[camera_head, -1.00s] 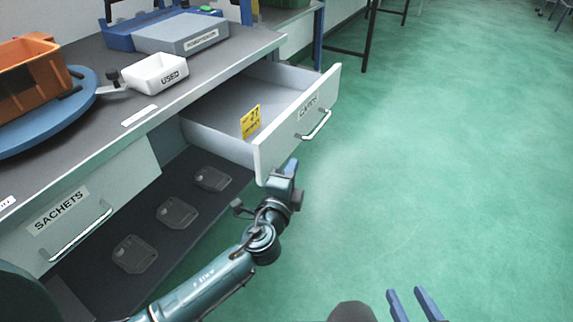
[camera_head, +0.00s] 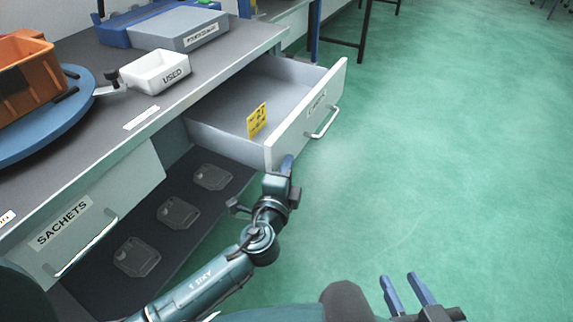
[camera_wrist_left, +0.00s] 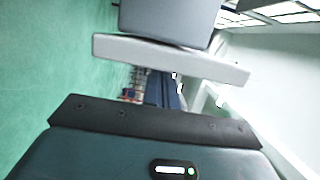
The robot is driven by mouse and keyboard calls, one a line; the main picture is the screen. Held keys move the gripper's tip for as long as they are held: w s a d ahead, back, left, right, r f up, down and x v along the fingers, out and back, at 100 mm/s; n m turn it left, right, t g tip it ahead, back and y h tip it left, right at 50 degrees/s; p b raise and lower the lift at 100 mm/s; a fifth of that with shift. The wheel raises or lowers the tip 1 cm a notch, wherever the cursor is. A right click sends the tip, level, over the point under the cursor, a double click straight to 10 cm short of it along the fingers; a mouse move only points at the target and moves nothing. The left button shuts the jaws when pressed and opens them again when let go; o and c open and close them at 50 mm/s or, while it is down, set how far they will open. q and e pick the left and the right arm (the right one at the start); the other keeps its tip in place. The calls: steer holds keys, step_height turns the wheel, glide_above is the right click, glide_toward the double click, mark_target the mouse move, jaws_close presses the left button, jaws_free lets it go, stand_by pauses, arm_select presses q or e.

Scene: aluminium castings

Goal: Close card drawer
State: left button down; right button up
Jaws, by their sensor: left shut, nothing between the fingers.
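The card drawer (camera_head: 290,136) stands pulled out from under the bench, with a label on its pale front and a metal bar handle (camera_head: 325,124). A yellow card (camera_head: 257,119) with dark print stands inside it. My left gripper (camera_head: 287,163) is shut and empty at the outer face of the drawer front, by its near lower end, short of the handle. I cannot tell whether it touches the front. My right gripper (camera_head: 407,290) is open and empty over the floor at the bottom.
The shut SACHETS drawer (camera_head: 80,222) is at the left, with a dark shelf holding several clear flat pieces beside it. On the bench (camera_head: 112,150) are a white USED tray (camera_head: 155,72), a grey-blue box and an orange bin. Green floor (camera_head: 450,150) is clear at the right.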

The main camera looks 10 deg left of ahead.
mark_target(225, 144)
arm_select(q)
steer(key=w+a, duration=0.1)
steer(key=a, duration=0.4)
steer(key=w+a, duration=0.2)
steer(key=a, duration=0.2)
steer(key=w+a+b, duration=0.1)
steer(key=a, duration=0.4)
steer(key=shift+w+a, duration=0.6)
steer(key=shift+a, duration=0.45)
steer(key=shift+d, duration=0.1)
